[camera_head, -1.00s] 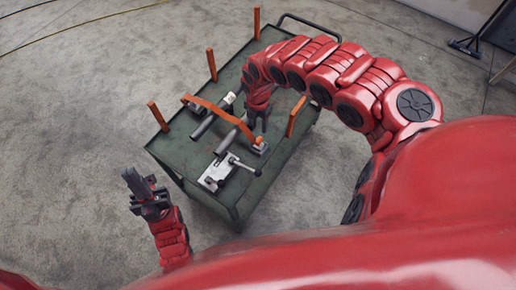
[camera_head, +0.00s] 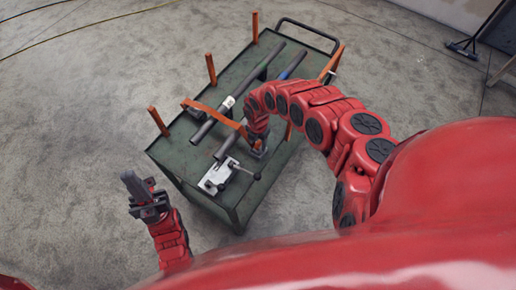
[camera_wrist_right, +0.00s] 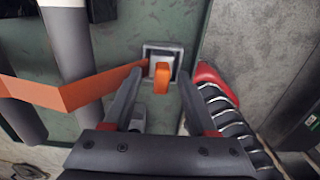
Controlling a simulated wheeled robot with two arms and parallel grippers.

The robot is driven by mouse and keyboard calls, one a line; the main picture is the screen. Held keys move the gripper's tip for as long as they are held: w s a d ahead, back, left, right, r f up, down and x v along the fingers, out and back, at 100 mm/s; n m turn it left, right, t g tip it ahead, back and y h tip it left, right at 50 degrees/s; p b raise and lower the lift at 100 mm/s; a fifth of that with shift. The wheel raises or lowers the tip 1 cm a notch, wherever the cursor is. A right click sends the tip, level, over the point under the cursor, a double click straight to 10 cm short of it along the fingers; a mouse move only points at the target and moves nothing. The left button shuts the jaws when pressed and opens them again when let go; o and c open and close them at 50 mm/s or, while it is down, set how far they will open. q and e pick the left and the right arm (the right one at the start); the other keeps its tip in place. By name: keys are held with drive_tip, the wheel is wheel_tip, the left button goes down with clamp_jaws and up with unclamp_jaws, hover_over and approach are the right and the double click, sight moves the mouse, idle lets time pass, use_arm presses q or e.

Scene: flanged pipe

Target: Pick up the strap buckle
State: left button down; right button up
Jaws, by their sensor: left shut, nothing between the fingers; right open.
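The strap buckle (camera_wrist_right: 150,49) is a small grey square frame with an orange tab (camera_wrist_right: 162,77), on the green cart top near its right edge. An orange strap (camera_wrist_right: 62,96) runs left from it; it also shows in the head view (camera_head: 216,113). My right gripper (camera_wrist_right: 160,76) is open, its fingertips at either side of the buckle's near edge with the tab between them. I cannot tell whether they touch. In the head view my right gripper (camera_head: 258,147) largely hides the buckle. My left gripper (camera_head: 133,184) is shut and empty, left of the cart.
The green cart (camera_head: 190,158) carries long grey pipes (camera_head: 240,90) and a metal clamp block (camera_head: 216,178) with a lever near its front. Several orange posts (camera_head: 211,68) stand along its edges.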

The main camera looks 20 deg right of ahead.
drive_tip(key=shift+s+d+f, duration=0.1)
drive_tip(key=shift+f, duration=0.3)
clamp_jaws()
idle(1.2)
